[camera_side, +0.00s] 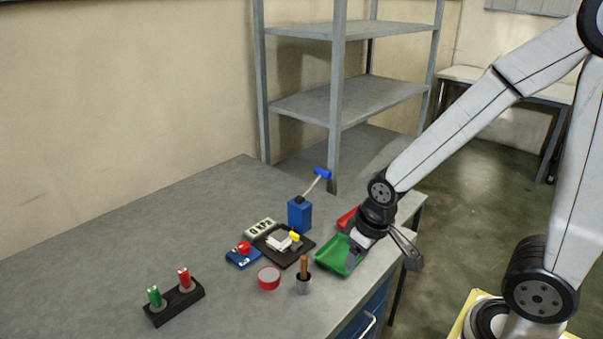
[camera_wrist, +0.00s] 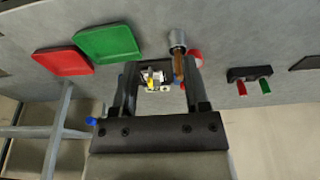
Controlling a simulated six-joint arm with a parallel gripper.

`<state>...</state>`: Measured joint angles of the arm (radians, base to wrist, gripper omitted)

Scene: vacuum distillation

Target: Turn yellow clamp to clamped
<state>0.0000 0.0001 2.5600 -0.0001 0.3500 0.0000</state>
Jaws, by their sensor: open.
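The yellow clamp (camera_side: 294,237) is a small part on a white and grey device (camera_side: 279,242) that sits on a black tray. It also shows small in the wrist view (camera_wrist: 151,85), between my fingers in the picture. Its exact turn angle is too small to tell. My gripper (camera_side: 381,258) is open and empty, to the right of the clamp beside the green tray in the side view. In the wrist view my gripper (camera_wrist: 160,66) has its two fingers spread apart, with the clamp well beyond them and not touched.
A green tray (camera_side: 336,255) and a red tray (camera_side: 346,219) lie near my gripper. A blue box (camera_side: 299,214) with a blue-topped handle stands behind the clamp. A wooden-handled cup (camera_side: 304,284), red tape roll (camera_side: 269,278) and red-green holder (camera_side: 175,303) stand around.

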